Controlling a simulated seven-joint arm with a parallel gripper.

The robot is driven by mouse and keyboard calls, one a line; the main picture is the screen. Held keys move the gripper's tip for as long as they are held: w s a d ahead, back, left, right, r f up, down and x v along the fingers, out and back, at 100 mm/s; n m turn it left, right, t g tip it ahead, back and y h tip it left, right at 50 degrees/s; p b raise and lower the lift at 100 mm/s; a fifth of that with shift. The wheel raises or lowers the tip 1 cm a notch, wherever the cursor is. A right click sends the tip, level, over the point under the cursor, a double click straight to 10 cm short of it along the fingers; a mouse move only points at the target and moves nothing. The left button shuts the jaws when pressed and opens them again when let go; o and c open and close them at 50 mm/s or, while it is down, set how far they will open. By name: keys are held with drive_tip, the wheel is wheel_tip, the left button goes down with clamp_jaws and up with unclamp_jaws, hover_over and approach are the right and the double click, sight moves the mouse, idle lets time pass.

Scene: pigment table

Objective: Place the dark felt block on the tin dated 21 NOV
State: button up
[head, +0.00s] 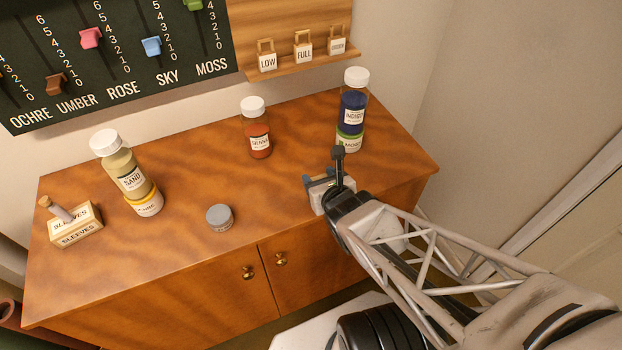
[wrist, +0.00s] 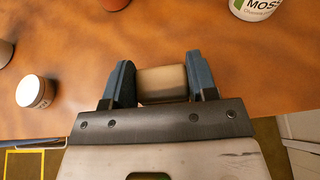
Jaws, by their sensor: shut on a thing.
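My gripper (wrist: 160,80) is shut on a small tan block (wrist: 161,82), held between its blue fingers in the wrist view. The block's underside is hidden, so I cannot tell whether it has a dark felt face. In the head view my gripper (head: 321,180) is over the right part of the cabinet top, and the block cannot be made out. A small round grey tin (head: 219,216) sits near the front edge, left of my gripper. It also shows at the left of the wrist view (wrist: 34,91). Its label is too small to read a date.
The wooden cabinet top (head: 285,192) is clear between tin and gripper. A blue jar (head: 352,112) on a green MOSS jar (head: 349,141) stands behind my gripper. A red jar (head: 257,138), a SAND jar (head: 125,172) on a yellow jar (head: 146,202), and a SLEEVES box (head: 76,226) stand left.

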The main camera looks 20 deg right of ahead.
drive_tip(key=shift+a, duration=0.1)
drive_tip(key=shift+s+a+r+n+y, duration=0.1)
drive_tip(key=shift+a+r+n+y, duration=0.2)
drive_tip(key=shift+a, duration=0.3)
drive_tip(key=s+a+r+n+g+y, duration=0.1)
drive_tip(key=s+a+n+y, duration=0.3)
drive_tip(key=a, duration=0.4)
drive_tip(key=s+a+r+n+g+y, duration=0.2)
drive_tip(key=s+a+n+g+y, duration=0.1)
drive_tip(key=a, duration=0.5)
drive_tip(key=shift+s+n+y, duration=0.9)
drive_tip(key=shift+s+y, duration=0.3)
drive_tip(key=shift+s, duration=0.55)
drive_tip(key=shift+w+a+f, duration=0.1)
drive_tip(key=shift+a, duration=0.05)
hover_over(218, 214)
drive_tip(key=shift+f, duration=0.7)
